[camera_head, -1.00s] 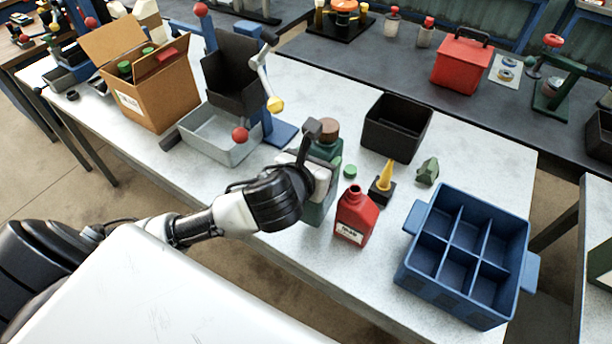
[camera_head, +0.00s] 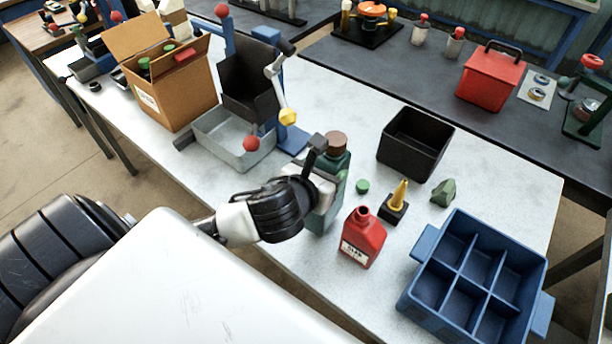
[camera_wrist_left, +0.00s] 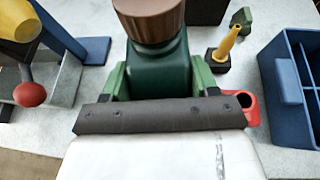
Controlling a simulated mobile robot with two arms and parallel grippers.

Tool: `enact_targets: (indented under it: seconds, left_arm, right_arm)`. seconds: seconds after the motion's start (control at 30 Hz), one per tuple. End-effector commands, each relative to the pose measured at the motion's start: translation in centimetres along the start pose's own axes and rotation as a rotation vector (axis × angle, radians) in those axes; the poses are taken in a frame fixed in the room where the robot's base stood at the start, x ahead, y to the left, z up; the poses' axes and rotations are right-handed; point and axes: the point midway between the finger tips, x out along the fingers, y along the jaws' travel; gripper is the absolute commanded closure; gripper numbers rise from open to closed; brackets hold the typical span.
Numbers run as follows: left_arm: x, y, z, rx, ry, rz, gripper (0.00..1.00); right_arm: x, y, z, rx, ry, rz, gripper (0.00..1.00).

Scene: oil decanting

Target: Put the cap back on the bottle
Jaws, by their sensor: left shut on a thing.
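A large dark green bottle (camera_head: 338,165) with a brown cap (camera_head: 336,141) on its top stands upright on the white table. My left gripper (camera_head: 326,190) is shut around its body. In the left wrist view, the green bottle (camera_wrist_left: 158,72) sits between my fingers and the brown cap (camera_wrist_left: 150,18) is at the top edge. A red bottle (camera_head: 362,238) with a white label stands to its right, its dark mouth open and bare. A small green cap (camera_head: 362,186) lies on the table behind the red bottle. The right gripper is not in view.
A yellow funnel on a black base (camera_head: 395,208), a green block (camera_head: 443,192), a black bin (camera_head: 414,145) and a blue divided crate (camera_head: 432,232) stand to the right. A grey tray (camera_head: 222,150) and a cardboard box (camera_head: 175,95) are at left.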

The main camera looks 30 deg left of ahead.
Motion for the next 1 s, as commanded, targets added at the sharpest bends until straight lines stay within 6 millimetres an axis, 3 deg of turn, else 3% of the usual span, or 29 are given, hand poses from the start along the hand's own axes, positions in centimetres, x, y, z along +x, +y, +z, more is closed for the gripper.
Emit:
enact_targets:
  seconds: [0.2,0.5,0.73,1.0]
  left_arm:
    - [-4.0,3.5,-2.3,-0.005,0.002,0.018,1.00]
    - [-9.6,7.0,-4.3,0.010,0.000,-0.016,1.00]
    - [-12.8,8.2,-4.9,0.029,-0.003,-0.070,1.00]
    - [-14.1,8.5,-5.1,0.041,-0.008,-0.101,1.00]
  right_arm:
    - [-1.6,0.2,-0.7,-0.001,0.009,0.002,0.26]
    - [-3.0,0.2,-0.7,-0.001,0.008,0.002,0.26]
    - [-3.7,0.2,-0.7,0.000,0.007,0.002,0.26]
    - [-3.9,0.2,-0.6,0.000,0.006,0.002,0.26]
